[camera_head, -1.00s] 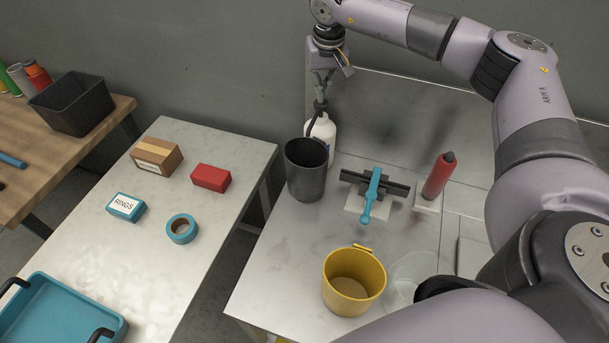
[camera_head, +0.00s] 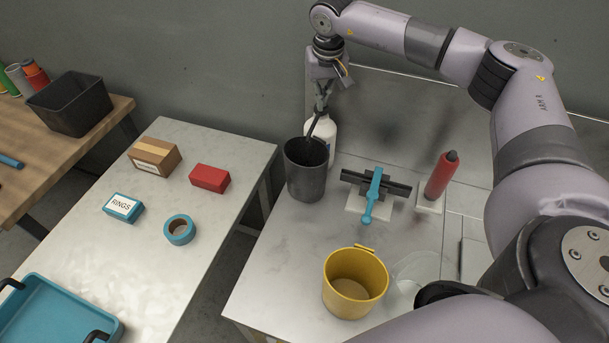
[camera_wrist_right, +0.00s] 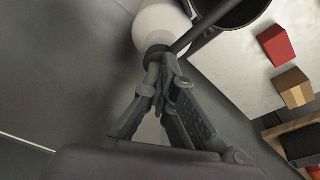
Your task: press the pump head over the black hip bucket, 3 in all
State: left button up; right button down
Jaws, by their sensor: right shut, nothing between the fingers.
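The white pump bottle (camera_head: 324,130) stands behind the black bucket (camera_head: 306,178). Its dark spout (camera_head: 312,127) reaches over the bucket's opening. My right gripper (camera_head: 321,106) is shut and empty, pointing down at the top of the pump head, seemingly touching it. In the right wrist view, the closed fingertips (camera_wrist_right: 159,58) lie over the pump head and hide most of it. The white bottle (camera_wrist_right: 160,22) shows beyond them, with the spout (camera_wrist_right: 192,36) running towards the bucket (camera_wrist_right: 238,10). The bucket's inside is dark. My left gripper is not in view.
A yellow bucket (camera_head: 354,300) stands in front on the same table. A blue-handled tool (camera_head: 373,190) on a black stand and a red bottle (camera_head: 441,176) are to the right. The left table holds boxes, tape (camera_head: 180,230) and a blue tray (camera_head: 60,315).

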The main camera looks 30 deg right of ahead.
jog(key=shift+s, duration=0.1)
jog(key=shift+w+p+v, duration=0.15)
jog(key=shift+p+v, duration=0.55)
jog(key=shift+v, duration=0.2)
jog(key=shift+w+p+v, duration=0.2)
jog(key=shift+p+v, duration=0.5)
jog(key=shift+v, duration=0.15)
jog(key=shift+d, duration=0.1)
jog(key=shift+w, duration=0.1)
